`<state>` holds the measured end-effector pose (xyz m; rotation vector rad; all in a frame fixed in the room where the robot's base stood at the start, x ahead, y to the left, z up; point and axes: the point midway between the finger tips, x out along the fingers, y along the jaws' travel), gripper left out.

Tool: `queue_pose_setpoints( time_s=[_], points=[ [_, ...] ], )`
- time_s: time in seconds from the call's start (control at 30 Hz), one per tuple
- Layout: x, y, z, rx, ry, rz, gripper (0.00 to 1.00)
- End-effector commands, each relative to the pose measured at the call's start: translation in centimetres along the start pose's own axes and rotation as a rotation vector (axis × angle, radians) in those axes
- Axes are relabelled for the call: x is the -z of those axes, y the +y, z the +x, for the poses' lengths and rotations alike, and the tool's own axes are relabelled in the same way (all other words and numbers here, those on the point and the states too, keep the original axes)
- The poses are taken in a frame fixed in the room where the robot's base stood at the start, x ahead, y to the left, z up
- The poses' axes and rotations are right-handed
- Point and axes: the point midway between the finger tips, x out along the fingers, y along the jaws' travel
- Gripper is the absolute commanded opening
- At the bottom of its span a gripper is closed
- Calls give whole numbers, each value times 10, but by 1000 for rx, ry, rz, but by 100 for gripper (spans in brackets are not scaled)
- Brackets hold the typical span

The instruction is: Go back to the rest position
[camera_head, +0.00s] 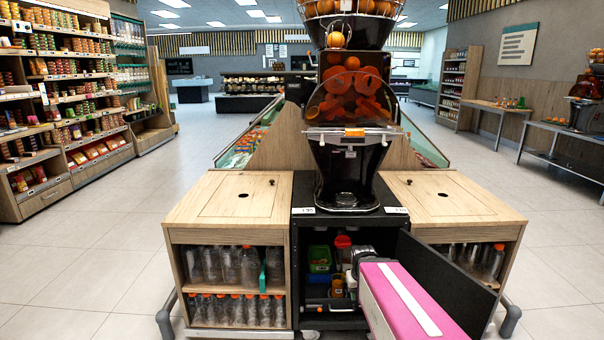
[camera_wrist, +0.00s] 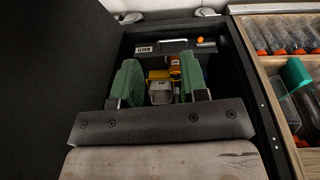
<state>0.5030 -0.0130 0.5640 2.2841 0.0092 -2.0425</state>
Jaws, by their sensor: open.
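My gripper (camera_wrist: 160,78) shows in the wrist view with its two green-padded fingers apart. It points into the open black cabinet under the orange juicer (camera_head: 349,100). A pale container (camera_wrist: 160,93), a yellow item and an orange item (camera_wrist: 175,68) show in the gap between the fingers. I see no finger closed on any of them; whether they touch is unclear. In the head view my pink arm reaches into the cabinet from the front right, and its end partly hides the contents.
The black cabinet door (camera_head: 445,287) stands open to the right, close to my arm. A green box (camera_head: 319,260) sits inside the cabinet. Shelves of orange-capped bottles (camera_head: 237,308) stand to the left. Wooden counters (camera_head: 232,198) flank the juicer. Floor at the left is clear.

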Motion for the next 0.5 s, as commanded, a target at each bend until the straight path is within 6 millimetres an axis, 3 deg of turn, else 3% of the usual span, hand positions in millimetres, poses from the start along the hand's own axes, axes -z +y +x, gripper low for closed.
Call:
queue_pose_setpoints(
  time_s=[0.17, 0.5],
  points=[
    [-23, -13, -12, 47, -96, 55, 40],
    [-24, -14, -13, 51, -107, 61, 40]
  ],
)
